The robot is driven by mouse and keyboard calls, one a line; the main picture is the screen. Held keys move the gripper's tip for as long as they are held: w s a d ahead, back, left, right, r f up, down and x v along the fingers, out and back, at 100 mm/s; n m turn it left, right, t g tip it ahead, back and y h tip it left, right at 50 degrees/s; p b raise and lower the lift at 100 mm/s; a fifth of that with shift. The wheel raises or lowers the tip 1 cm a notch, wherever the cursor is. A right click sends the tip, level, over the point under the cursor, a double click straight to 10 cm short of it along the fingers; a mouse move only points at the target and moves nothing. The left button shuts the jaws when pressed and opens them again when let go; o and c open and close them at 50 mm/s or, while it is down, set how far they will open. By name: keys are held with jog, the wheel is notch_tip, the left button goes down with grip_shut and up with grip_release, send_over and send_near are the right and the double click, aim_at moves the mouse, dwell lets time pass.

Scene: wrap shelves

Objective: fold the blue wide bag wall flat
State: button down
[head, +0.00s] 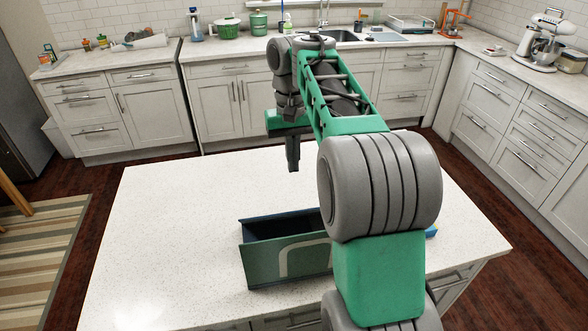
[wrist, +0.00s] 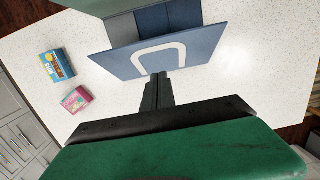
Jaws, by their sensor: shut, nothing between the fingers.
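The bag is an open, box-like shape on the white island top. In the wrist view its blue wide wall (wrist: 115,66) carries a white handle outline and leans at an angle, not flat. The inner face of the blue wall (head: 285,222) shows in the head view, behind the green wide wall (head: 262,265), which stands up with its own handle outline. My gripper (head: 293,166) is shut and empty, pointing down beyond the bag's blue side. In the wrist view the fingertips (wrist: 160,76) overlap the blue wall's lower edge; I cannot tell if they touch. My arm hides the bag's right end.
A yellow-and-blue box (wrist: 57,66) and a pink box (wrist: 75,99) lie on the island top (head: 170,220) beside the bag. The top's left part is clear. Kitchen counters (head: 230,56) run along the back and right, away from the island.

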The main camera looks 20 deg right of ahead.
jog(key=shift+s+a+f+b, duration=0.15)
jog(key=shift+s+f+b, duration=0.45)
jog(key=shift+f+b, duration=0.65)
jog(key=shift+s+a+f+b, duration=0.1)
jog(key=shift+s+f+b, duration=0.65)
jog(key=shift+f, duration=0.75)
jog(key=shift+s+a+f+b, duration=0.15)
jog(key=shift+s+f+b, duration=0.3)
jog(key=shift+f+b, duration=0.9)
jog(key=shift+f, duration=0.1)
